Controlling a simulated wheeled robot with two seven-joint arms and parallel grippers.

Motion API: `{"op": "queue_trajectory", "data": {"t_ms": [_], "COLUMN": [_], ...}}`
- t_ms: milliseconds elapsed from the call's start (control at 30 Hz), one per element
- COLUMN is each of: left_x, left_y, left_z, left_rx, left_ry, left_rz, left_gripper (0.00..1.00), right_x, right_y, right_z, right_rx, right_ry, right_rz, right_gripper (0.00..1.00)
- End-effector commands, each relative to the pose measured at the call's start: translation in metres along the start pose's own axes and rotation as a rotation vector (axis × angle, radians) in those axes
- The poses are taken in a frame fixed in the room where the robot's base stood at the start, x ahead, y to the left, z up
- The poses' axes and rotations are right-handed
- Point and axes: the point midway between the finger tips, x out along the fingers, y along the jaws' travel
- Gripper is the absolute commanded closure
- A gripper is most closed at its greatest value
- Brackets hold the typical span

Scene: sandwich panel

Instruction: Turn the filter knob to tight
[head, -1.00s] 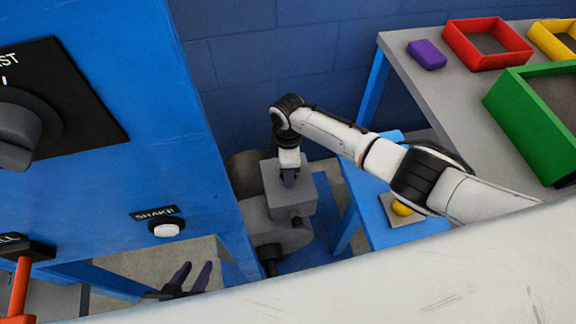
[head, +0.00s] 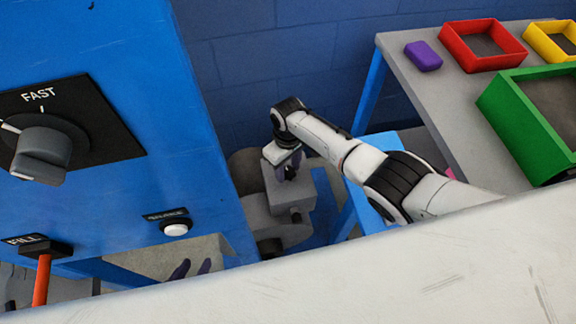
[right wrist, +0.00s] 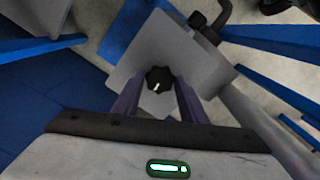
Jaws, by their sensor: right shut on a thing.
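The filter knob (right wrist: 158,79) is a small black lobed knob with a white mark, on the flat face of a grey box (right wrist: 145,50). The mark points down and slightly left in the right wrist view; no wording is legible around it. My right gripper (right wrist: 158,86) has its purple fingers on either side of the knob, shut on it. In the head view the right gripper (head: 288,168) reaches down onto the grey box (head: 292,198), hiding the knob.
The blue panel (head: 110,185) at left carries a FAST dial (head: 42,150), a white button (head: 175,229) and a red FILL lever (head: 41,280). A grey table (head: 425,85) at right holds a purple block (head: 423,56) and red, yellow and green trays.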

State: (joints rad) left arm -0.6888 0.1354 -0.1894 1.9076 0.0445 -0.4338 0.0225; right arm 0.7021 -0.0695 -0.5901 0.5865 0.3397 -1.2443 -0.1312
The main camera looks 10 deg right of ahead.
Motion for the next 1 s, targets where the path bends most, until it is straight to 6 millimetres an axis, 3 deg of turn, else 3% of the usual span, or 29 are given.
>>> {"op": "queue_trajectory", "data": {"t_ms": [333,867,900,1000], "left_x": [-0.0026,-0.0020,-0.0020,-0.0021], "left_y": [0.0003,0.0005,0.0005,0.0006], "left_z": [-0.0025,-0.0055,-0.0055,-0.0057], "left_rx": [0.001,0.002,0.002,0.002], "left_ry": [-0.002,0.003,0.003,0.003], "left_rz": [0.000,0.001,0.001,0.001], "left_gripper": [0.69,0.69,0.69,0.69], "right_x": [-0.0006,-0.0006,-0.0006,-0.0005], "right_y": [-0.0003,0.0002,0.0002,0.0002], "right_z": [0.0003,-0.0001,-0.0002,-0.0002], "right_rx": [0.134,0.156,0.156,0.155], "right_ry": [-0.002,-0.001,-0.001,0.000], "right_rz": [-0.001,0.000,0.000,0.000], "right_gripper": [0.84,0.84,0.56,0.43]}}
